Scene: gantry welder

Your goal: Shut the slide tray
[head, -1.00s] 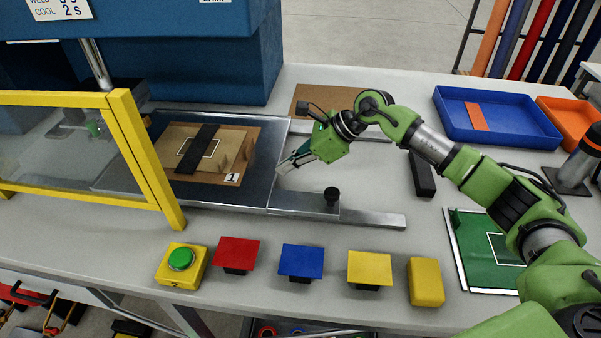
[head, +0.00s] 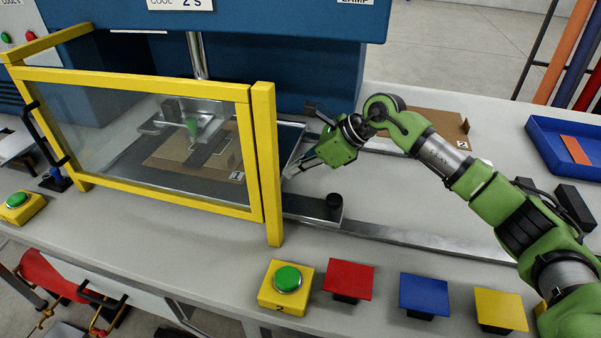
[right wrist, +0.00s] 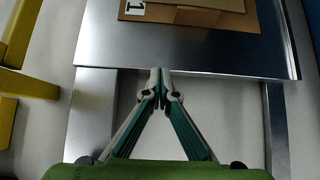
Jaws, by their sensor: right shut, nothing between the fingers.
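The slide tray (head: 289,146), a dark flat plate with a bright metal edge, lies mostly behind the yellow-framed clear guard (head: 150,140). Only a strip at its right end shows past the guard's post. My right gripper (head: 288,173) is shut and empty at the tray's right end. In the right wrist view its closed fingertips (right wrist: 160,72) meet the tray's near metal edge (right wrist: 215,62); firm contact is hard to tell. My left gripper is out of view.
A green button box (head: 287,285) and coloured pads (head: 348,278) line the front edge. A blue bin (head: 550,150) stands at right.

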